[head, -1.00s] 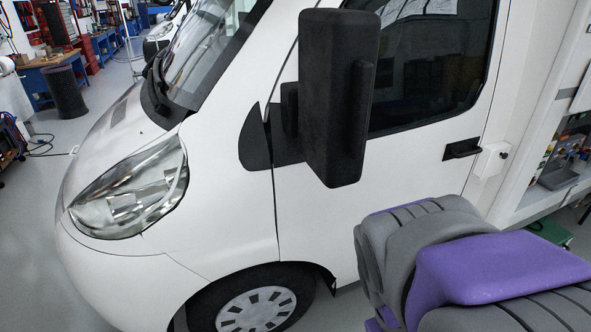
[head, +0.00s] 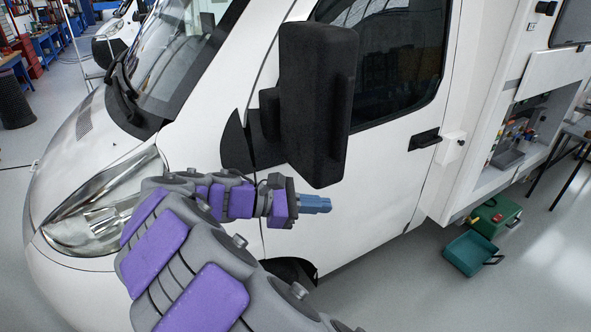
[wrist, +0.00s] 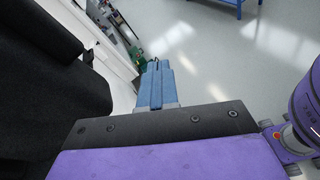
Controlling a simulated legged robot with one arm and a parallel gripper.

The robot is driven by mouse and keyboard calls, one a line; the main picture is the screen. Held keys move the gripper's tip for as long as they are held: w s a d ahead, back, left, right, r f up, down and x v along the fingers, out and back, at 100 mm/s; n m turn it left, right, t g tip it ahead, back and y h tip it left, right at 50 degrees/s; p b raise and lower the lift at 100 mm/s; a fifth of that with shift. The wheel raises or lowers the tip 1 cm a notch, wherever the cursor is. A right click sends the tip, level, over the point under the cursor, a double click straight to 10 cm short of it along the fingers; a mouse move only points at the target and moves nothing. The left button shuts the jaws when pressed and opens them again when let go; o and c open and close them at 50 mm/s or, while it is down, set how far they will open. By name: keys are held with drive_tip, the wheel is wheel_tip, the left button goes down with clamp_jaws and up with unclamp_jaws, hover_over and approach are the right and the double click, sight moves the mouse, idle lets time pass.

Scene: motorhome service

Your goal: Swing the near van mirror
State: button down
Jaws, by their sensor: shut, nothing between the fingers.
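The near van mirror (head: 318,105) is a tall black housing on a black arm at the front of the white van's door. It stands out from the door in the head view. My gripper (head: 328,204) has blue fingers, shut and empty, just below the mirror's lower end, pointing right. In the wrist view the blue fingers (wrist: 155,85) lie together, and the black mirror (wrist: 50,75) fills the left side, close beside my wrist. Whether anything touches the mirror I cannot tell.
The white van (head: 385,175) runs behind the mirror, with a black door handle (head: 424,139). A green case (head: 495,215) and an open green box (head: 472,253) lie on the floor at right. The grey floor (head: 420,300) in front is clear.

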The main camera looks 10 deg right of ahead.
drive_tip(key=w+a+n+t+h+p, duration=0.2)
drive_tip(key=w+a+n+t, duration=0.4)
drive_tip(key=a, duration=0.7)
drive_tip(key=n+b, duration=0.1)
approach(312, 173)
drive_tip(key=x, duration=0.6)
drive_tip(key=shift+w+d+r, duration=0.1)
drive_tip(key=shift+w+d, duration=0.15)
drive_tip(key=shift+d, duration=0.05)
drive_tip(key=shift+d+r+p, duration=0.2)
drive_tip(key=shift+d+p, duration=0.5)
drive_tip(key=shift+w+d+f+n, duration=0.1)
drive_tip(key=shift+f+n, duration=0.05)
drive_tip(key=shift+n, duration=0.15)
